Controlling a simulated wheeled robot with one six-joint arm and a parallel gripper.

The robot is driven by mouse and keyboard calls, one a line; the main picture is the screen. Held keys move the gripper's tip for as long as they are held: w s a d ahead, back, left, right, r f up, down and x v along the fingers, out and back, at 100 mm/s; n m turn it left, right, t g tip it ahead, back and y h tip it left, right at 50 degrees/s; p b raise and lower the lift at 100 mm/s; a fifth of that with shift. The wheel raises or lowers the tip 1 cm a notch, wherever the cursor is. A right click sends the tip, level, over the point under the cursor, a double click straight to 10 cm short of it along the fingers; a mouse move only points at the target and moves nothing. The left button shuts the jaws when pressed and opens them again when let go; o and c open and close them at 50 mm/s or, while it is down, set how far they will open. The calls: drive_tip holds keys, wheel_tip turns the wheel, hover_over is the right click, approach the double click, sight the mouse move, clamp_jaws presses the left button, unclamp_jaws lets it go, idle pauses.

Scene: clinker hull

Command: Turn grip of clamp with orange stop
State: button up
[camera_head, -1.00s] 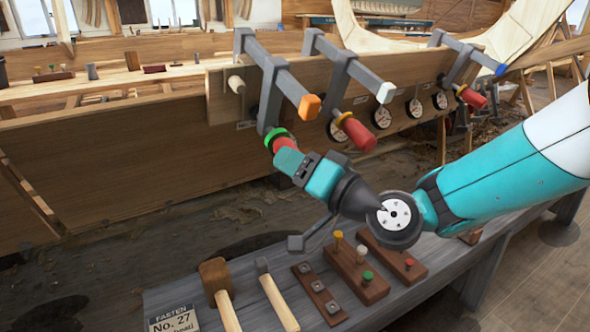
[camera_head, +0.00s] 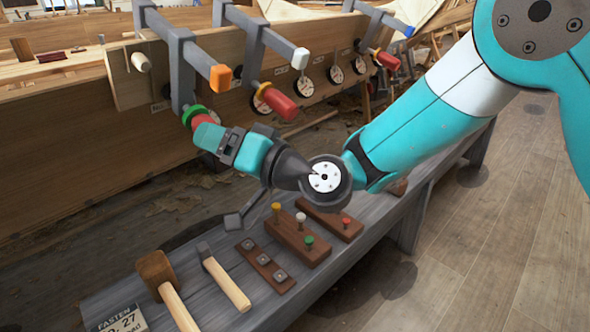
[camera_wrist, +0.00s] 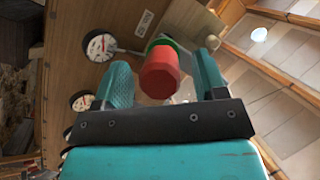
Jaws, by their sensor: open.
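The clamp with the orange stop (camera_head: 220,77) is the leftmost of three grey clamps on the hull plank. Its red grip (camera_head: 201,120) with a green collar (camera_head: 193,112) hangs below the clamp's frame. My gripper (camera_head: 208,134) is at this grip from below. In the wrist view, the red grip (camera_wrist: 160,73) lies between the two teal fingers of my gripper (camera_wrist: 163,85), and the green collar (camera_wrist: 165,43) is beyond it. The fingers are open, one on each side. A gap shows on the right; contact on the left cannot be told.
Clamps with a white stop (camera_head: 300,58) and a blue stop (camera_head: 409,31) stand to the right, with red grips. Round dials (camera_head: 305,86) line the plank.

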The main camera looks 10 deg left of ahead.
drive_tip(key=b+v, duration=0.9)
drive_tip(key=v, duration=0.7)
drive_tip(key=shift+d+b, duration=0.2)
drive_tip(key=shift+b, duration=0.15)
drive_tip(key=shift+s+f, duration=0.1)
idle(1.0)
drive_tip(key=s+d+f+n+g+h, duration=0.3)
drive_tip(key=s+f+n+g+h, duration=0.25)
drive_tip(key=s, duration=0.35)
drive_tip(key=s+d+f+m+h, duration=0.2)
drive_tip(key=d+h, duration=0.2)
drive_tip(key=d, duration=0.2)
drive_tip(key=s+d+f+m+h, duration=0.1)
drive_tip(key=s+d+f+h, duration=0.1)
drive_tip(key=d+f+h, duration=0.3)
wheel_tip(320, 180, up, 38)
drive_tip(key=d+g+p, duration=0.1)
drive_tip(key=d+p, duration=0.1)
drive_tip(key=p, duration=3.3)
drive_tip(key=shift+s+y+p, duration=0.25)
drive_tip(key=shift+y+p, duration=0.05)
drive_tip(key=shift+y, duration=0.05)
